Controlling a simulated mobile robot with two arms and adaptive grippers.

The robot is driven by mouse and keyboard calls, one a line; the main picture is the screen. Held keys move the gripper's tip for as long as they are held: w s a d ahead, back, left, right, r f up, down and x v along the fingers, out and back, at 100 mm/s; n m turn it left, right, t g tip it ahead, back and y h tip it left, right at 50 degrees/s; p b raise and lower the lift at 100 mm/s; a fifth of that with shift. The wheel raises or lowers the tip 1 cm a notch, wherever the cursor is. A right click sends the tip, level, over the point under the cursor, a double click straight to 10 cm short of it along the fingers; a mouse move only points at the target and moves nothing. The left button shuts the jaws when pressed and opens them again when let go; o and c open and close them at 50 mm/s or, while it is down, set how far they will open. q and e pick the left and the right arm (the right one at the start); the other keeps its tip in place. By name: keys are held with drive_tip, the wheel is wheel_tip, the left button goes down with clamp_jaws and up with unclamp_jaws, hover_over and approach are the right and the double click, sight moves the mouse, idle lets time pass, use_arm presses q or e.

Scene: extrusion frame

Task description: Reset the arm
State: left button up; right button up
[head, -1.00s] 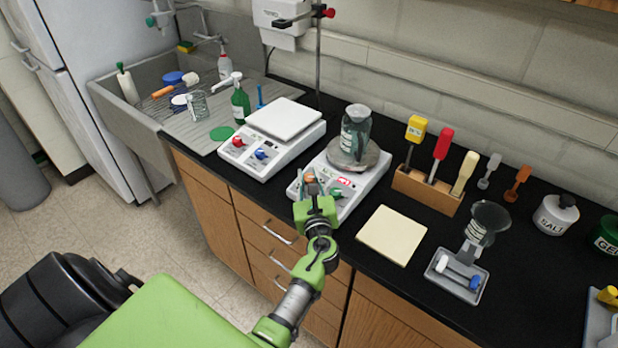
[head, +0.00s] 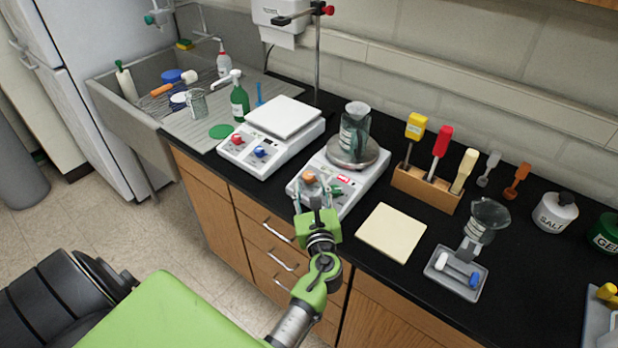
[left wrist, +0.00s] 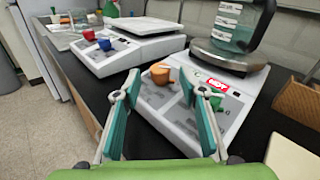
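My left gripper (head: 316,190) is in front of the right-hand white hotplate (head: 366,175). In the left wrist view my left gripper (left wrist: 162,84) has its two teal fingers spread wide, with nothing between them. The hotplate's orange knob (left wrist: 160,74) stands beyond the gap, apart from the fingers. Its green knob (left wrist: 214,101) is beside the right finger. A red display is lit on the panel. A glass flask (head: 354,135) with liquid stands on the hotplate's round plate. My right gripper is not in view.
A second white hotplate (head: 272,138) with red and blue knobs stands left. A cream pad (head: 391,232), a wooden tool rack (head: 425,188) and a grey tray (head: 456,273) lie right. A sink is far left. Open floor lies before the drawers.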

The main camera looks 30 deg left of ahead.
use_arm(q)
drive_tip(key=shift+v, duration=1.3)
